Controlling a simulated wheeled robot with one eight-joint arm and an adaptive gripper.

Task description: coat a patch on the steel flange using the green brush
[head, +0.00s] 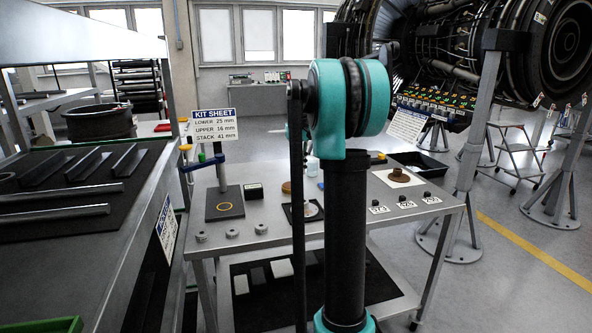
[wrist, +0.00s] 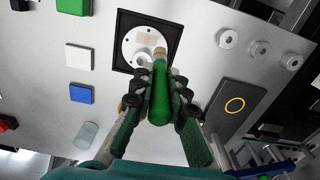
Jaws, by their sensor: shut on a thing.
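The steel flange (wrist: 134,47) is a pale round disc on a black square mat in the wrist view. In the head view the flange (head: 312,210) is partly hidden by my arm. The green brush (wrist: 160,95) has a green handle and a tan tip. My gripper (wrist: 160,97) is shut on the handle, with dark finger pads on both sides. The tan tip lies over the right side of the flange in the picture; I cannot tell whether it touches. My gripper is hidden behind my arm in the head view.
On the table (head: 275,233) are several small rings (wrist: 259,48), a dark plate with a yellow ring (wrist: 234,105), a white block (wrist: 78,57), a blue block (wrist: 80,93) and a clear cylinder (wrist: 86,134). A kit sheet sign (head: 216,125) stands at the left.

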